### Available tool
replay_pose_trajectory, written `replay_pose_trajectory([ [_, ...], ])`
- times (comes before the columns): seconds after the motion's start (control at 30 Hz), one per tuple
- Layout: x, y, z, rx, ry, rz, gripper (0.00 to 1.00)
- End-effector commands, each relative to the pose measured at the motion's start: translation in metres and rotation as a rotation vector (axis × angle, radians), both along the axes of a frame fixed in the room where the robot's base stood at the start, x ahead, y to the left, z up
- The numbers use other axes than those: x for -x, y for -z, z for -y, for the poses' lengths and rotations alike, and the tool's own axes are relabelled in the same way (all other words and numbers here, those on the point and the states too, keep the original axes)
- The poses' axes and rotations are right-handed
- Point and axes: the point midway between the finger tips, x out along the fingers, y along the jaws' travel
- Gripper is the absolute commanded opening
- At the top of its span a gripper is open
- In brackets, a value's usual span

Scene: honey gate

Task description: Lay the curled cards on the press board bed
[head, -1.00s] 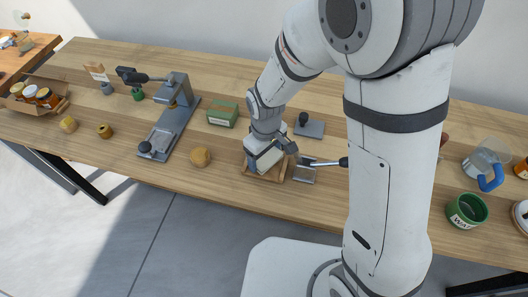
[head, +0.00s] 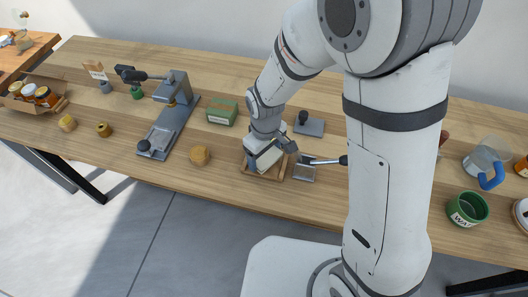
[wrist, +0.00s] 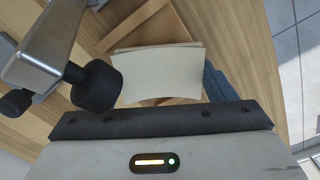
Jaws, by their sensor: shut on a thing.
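My gripper (head: 266,150) is over the wooden tray (head: 247,171) near the table's front edge. It is shut on the pale curled cards (head: 270,159), which are tilted and partly hidden by it. In the wrist view the cards (wrist: 158,72) stick out past the dark gripper edge (wrist: 160,116), fanned slightly, with wood beneath and behind them. How high they are above the tray is hard to tell.
The lever's black knob (wrist: 97,85) is close on the left in the wrist view. A grey block with a black knob (head: 309,127) stands behind the press board. A green cup (head: 467,210) is far right.

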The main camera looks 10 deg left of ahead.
Motion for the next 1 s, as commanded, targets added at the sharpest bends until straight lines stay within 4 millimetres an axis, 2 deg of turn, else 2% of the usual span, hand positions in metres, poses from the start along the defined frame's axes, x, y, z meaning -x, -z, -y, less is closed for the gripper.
replay_pose_trajectory([
  [0.7,0.0003,0.0069,-0.0005,0.0,-0.001,0.0,0.56],
  [0.73,0.0003,0.0069,-0.0005,0.0,-0.001,0.0,0.78],
  [1.0,0.0004,0.0069,-0.0005,0.0,-0.002,0.0,1.0],
])
